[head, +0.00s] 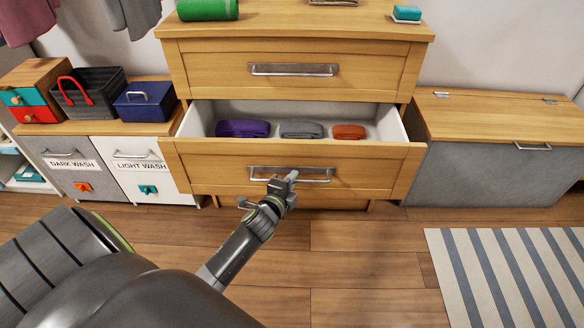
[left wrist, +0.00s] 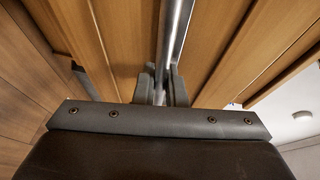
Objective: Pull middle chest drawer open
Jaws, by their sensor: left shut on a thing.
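The wooden chest (head: 295,22) stands at the back centre in the head view. Its middle drawer (head: 215,170) is pulled well out, with its inside showing. In it lie a purple folded cloth (head: 242,128), a grey one (head: 301,130) and an orange-red one (head: 348,132). The drawer's metal bar handle (head: 316,170) is on its front. My left gripper (head: 288,180) is shut on this handle, left of its right end. In the left wrist view the handle (left wrist: 175,40) runs between the two fingers (left wrist: 160,85). My right gripper is not in view.
The top drawer (head: 292,70) is closed. Labelled laundry bins (head: 142,165), a dark basket (head: 88,92) and a blue box (head: 145,101) are at left. A grey hamper (head: 490,175) with a wooden lid stands at right. A striped rug (head: 505,270) lies front right; wooden floor is clear between.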

